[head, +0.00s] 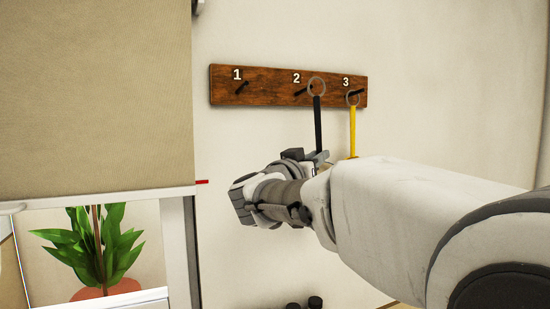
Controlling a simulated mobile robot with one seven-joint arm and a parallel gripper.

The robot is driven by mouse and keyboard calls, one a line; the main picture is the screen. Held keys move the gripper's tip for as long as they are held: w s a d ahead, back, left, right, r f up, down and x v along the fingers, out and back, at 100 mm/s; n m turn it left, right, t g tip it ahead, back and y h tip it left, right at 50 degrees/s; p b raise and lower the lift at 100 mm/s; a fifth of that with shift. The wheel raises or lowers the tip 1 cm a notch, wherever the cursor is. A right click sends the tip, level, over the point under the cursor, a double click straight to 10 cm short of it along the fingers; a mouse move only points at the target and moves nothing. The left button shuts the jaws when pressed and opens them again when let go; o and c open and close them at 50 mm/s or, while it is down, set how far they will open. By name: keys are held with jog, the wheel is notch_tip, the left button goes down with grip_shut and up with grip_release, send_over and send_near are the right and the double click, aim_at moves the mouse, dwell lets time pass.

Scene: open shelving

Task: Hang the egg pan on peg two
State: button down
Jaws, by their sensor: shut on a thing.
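The wooden peg board (228,88) on the wall carries pegs numbered 1, 2 and 3. Peg two (300,93) is the middle one and slants down to the left. A black handle with a grey ring at its top, seemingly the egg pan (318,122), stands upright just right of peg two. Its ring overlaps the peg's right end in the picture; I cannot tell whether it is around the peg. My gripper (308,157) is shut on the handle's lower part. The pan's body is hidden behind my arm.
A yellow-handled utensil (353,130) hangs at peg three (356,92), close on the right. Peg one (242,87) is empty. A beige panel (95,95) and a plant (95,245) are at the left. Dark round objects (304,304) show at the bottom.

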jog(key=w+a+f+p, duration=0.1)
jog(key=w+a, duration=0.1)
jog(key=w, duration=0.4)
dwell(0.6)
jog(key=shift+f, duration=0.1)
dwell(0.5)
